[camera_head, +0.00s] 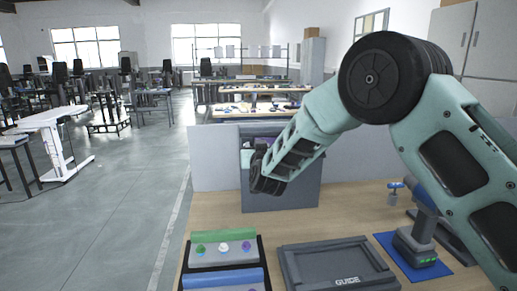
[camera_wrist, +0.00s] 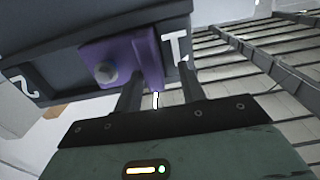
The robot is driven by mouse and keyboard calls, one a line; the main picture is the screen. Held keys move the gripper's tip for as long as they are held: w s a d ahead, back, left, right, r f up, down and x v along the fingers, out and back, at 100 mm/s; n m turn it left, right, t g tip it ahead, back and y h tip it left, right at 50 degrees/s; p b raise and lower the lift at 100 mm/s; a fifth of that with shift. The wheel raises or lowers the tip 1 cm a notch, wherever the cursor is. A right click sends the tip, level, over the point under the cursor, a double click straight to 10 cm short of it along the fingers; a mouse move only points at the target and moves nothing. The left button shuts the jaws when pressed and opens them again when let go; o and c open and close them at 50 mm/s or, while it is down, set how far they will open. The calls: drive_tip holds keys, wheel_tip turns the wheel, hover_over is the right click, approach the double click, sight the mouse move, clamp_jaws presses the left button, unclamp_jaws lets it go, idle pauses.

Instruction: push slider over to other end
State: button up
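The slider is a purple block (camera_wrist: 120,60) with a round grey knob (camera_wrist: 105,73), set on the dark front of a box in the wrist view. White markings stand on the panel to both sides of it. In the head view, a bit of purple (camera_head: 264,142) shows at the top of the grey box (camera_head: 290,196) at the back of the table. My gripper (camera_wrist: 160,82) has its two dark fingers apart, close by the slider's right part in the wrist view; contact cannot be told. In the head view my gripper (camera_head: 262,172) is mostly hidden by my wrist.
On the wooden table stand a tray with green and blue strips and small coloured knobs (camera_head: 223,248), a dark tray marked GUIDE (camera_head: 340,270), and a blue drill (camera_head: 417,232) on a blue mat. A grey partition (camera_head: 213,160) runs behind the table.

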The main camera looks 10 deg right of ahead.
drive_tip(key=s+b, duration=0.4)
drive_tip(key=s, duration=1.3)
drive_tip(key=shift+s+b, duration=0.2)
drive_tip(key=shift+b, duration=0.1)
drive_tip(key=s+a+f+n+g+y, duration=0.3)
drive_tip(key=s+f+g, duration=0.15)
drive_tip(key=s, duration=0.35)
drive_tip(key=s+a+f+n+g+y, duration=0.25)
drive_tip(key=s+g, duration=0.35)
drive_tip(key=s, duration=0.3)
drive_tip(key=s+d+f+n+g+h, duration=0.1)
drive_tip(key=s+d+f+g+h, duration=0.1)
drive_tip(key=s+d, duration=0.3)
drive_tip(key=s+d+f+n+g+h, duration=0.1)
drive_tip(key=s+d+g, duration=0.4)
drive_tip(key=s, duration=0.8)
drive_tip(key=shift+f+h, duration=0.65)
drive_tip(key=shift+h, duration=0.3)
drive_tip(key=shift+s+d+g, duration=0.1)
drive_tip(key=shift+d+g, duration=0.05)
drive_tip(key=shift+g, duration=0.1)
